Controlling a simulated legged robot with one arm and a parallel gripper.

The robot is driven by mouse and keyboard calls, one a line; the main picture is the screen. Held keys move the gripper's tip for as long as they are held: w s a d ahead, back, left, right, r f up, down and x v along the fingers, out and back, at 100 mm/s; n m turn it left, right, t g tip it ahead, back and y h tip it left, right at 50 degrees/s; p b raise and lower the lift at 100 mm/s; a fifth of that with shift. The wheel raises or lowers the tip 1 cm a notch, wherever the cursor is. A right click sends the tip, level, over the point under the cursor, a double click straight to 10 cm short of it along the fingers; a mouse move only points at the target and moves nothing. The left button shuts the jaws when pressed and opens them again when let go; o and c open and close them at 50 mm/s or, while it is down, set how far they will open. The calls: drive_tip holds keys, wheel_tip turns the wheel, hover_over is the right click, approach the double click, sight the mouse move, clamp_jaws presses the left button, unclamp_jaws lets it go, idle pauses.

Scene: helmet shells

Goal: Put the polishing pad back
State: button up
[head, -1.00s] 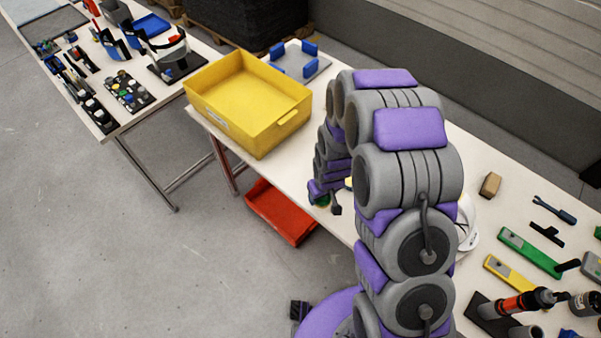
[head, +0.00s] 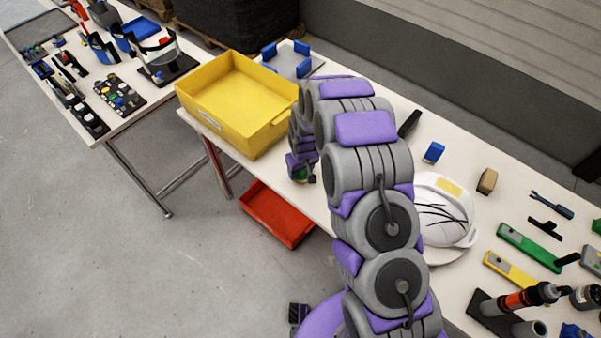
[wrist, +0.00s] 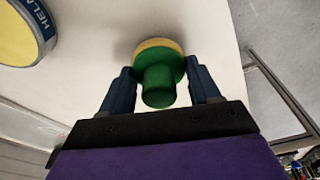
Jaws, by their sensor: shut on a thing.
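The polishing pad (wrist: 158,88) has a green knob and green disc with a yellow face on the far side. In the wrist view my gripper (wrist: 160,70) is shut on it, with a dark blue finger on each side. A little green of the pad (head: 300,175) shows below my arm in the head view, near the table's front edge. The pale table top lies behind the pad in the wrist view; I cannot tell if they touch. A round thing with a yellow top and blue lettered rim (wrist: 44,32) is at the wrist view's upper left.
A yellow bin (head: 235,105) stands on the table (head: 388,112) left of my gripper. A white helmet shell (head: 440,215), a blue block (head: 433,152) and several tools lie to the right. A red bin (head: 277,215) is below the table.

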sight(305, 176)
drive_tip(key=shift+d+f, duration=0.2)
drive_tip(key=shift+f, duration=0.55)
drive_tip(key=shift+d, duration=0.25)
drive_tip(key=o, duration=0.7)
drive_tip(key=shift+f, duration=0.1)
drive_tip(key=shift+c, duration=0.2)
drive_tip(key=o, duration=0.4)
drive_tip(key=shift+a, duration=0.3)
drive_tip(key=shift+c, duration=0.2)
drive_tip(key=shift+d, duration=0.1)
drive_tip(key=shift+d, duration=0.1)
drive_tip(key=shift+r, duration=0.6)
wheel_tip(305, 176, up, 11)
drive_tip(key=s+p, duration=0.1)
drive_tip(key=shift+s+d, duration=0.3)
drive_tip(key=shift+d, duration=0.05)
